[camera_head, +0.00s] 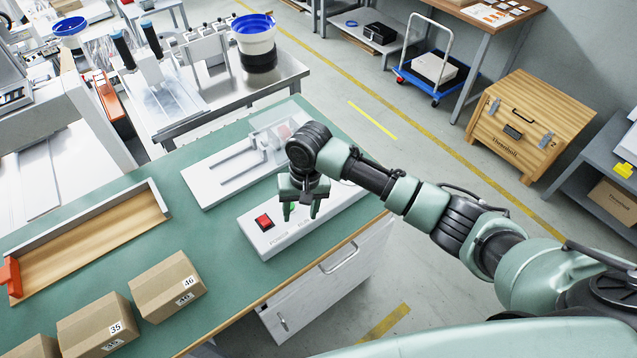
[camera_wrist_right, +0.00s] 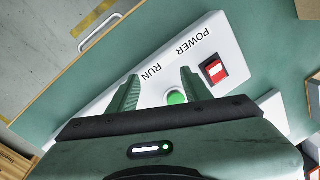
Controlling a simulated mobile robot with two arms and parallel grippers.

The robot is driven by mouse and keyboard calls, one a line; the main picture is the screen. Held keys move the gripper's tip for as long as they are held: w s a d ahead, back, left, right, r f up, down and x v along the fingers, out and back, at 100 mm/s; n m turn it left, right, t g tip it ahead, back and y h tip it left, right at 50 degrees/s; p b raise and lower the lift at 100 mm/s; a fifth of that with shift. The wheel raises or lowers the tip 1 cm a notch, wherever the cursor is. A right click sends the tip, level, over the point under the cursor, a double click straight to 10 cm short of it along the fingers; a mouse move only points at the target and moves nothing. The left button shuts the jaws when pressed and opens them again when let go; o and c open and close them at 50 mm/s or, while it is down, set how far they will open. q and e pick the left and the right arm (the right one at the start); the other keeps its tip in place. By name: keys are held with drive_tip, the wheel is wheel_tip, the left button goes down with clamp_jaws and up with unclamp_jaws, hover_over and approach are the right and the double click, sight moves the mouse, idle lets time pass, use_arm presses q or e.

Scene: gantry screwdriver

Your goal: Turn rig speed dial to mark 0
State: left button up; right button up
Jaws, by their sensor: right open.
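The rig's white control box (camera_head: 262,236) lies on the green bench top. Its red power switch (camera_head: 264,222) is at the left end, and it also shows in the right wrist view (camera_wrist_right: 214,71). My right gripper (camera_head: 301,212) points down over the middle of the box. In the right wrist view its fingers (camera_wrist_right: 162,75) are apart and empty. A round green button (camera_wrist_right: 176,97) shows between them, near the RUN label. I see no speed dial or marks; the gripper and arm hide part of the box. My left gripper is out of view.
A white plate with a slotted fixture (camera_head: 215,182) lies behind the box. Cardboard boxes (camera_head: 167,286) and a wooden tray (camera_head: 85,240) are at the left. The bench edge and a drawer (camera_head: 335,275) are in front. Bare green bench lies left of the box.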

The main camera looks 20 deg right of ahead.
drive_tip(key=w+d+r+m, duration=0.1)
drive_tip(key=w+d+r, duration=0.1)
drive_tip(key=w+d+r+m+h, duration=0.1)
drive_tip(key=w+d, duration=0.2)
drive_tip(key=w+d+r+m, duration=0.1)
drive_tip(key=w+d+r, duration=0.1)
drive_tip(key=shift+w+d+r+m, duration=0.15)
drive_tip(key=shift+w+r+m, duration=0.15)
drive_tip(key=shift+w+m, duration=0.1)
drive_tip(key=shift+f, duration=0.15)
wheel_tip(320, 180, down, 7)
drive_tip(key=shift+f+p, duration=0.15)
drive_tip(key=shift+p, duration=0.2)
clamp_jaws()
